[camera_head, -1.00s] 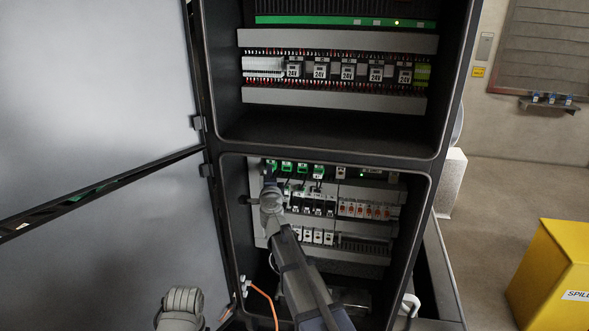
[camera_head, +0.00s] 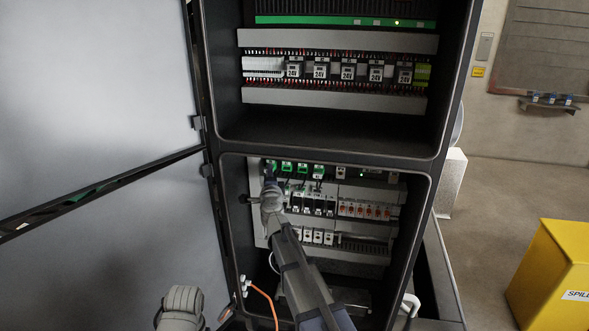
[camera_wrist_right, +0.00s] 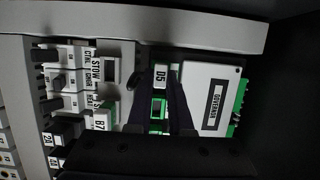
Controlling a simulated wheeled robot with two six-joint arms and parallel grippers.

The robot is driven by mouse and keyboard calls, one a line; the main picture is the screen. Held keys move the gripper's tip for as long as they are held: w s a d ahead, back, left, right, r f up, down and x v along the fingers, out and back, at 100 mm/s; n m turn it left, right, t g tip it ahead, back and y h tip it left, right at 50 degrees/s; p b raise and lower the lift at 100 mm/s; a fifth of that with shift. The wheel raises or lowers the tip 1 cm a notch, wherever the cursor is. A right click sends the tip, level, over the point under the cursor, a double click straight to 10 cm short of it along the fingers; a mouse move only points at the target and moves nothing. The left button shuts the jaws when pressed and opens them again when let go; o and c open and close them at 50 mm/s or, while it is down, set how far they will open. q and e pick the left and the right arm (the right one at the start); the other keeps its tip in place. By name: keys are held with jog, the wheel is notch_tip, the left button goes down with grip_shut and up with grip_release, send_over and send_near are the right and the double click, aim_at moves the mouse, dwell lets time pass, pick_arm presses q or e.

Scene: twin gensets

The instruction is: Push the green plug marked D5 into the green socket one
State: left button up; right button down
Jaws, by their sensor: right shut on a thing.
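My right gripper (camera_head: 268,178) is at the upper left of the lower cabinet bay, at the left end of a row of green connectors (camera_head: 287,167). In the right wrist view, its dark fingers (camera_wrist_right: 161,104) are shut on the green plug, whose white label (camera_wrist_right: 160,78) reads D5. A green frame part (camera_wrist_right: 158,106) shows between the fingers. The green socket one is not clearly seen; the fingers and plug cover that spot, so I cannot tell how deep the plug sits. My left gripper does not show; only a grey part of my arm is at the bottom.
A white module marked GOVERNOR (camera_wrist_right: 211,98) stands close right of the fingers in the wrist view. Labelled switches (camera_wrist_right: 63,82) lie to the left. In the head view, the open cabinet door (camera_head: 115,240) is left and an orange cable (camera_head: 265,297) hangs below.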

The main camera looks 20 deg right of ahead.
jog(key=shift+w+d, duration=0.1)
jog(key=shift+w, duration=0.05)
dwell(0.5)
jog(key=c, duration=0.7)
grip_release()
jog(key=shift+c, duration=0.2)
jog(key=v, duration=0.8)
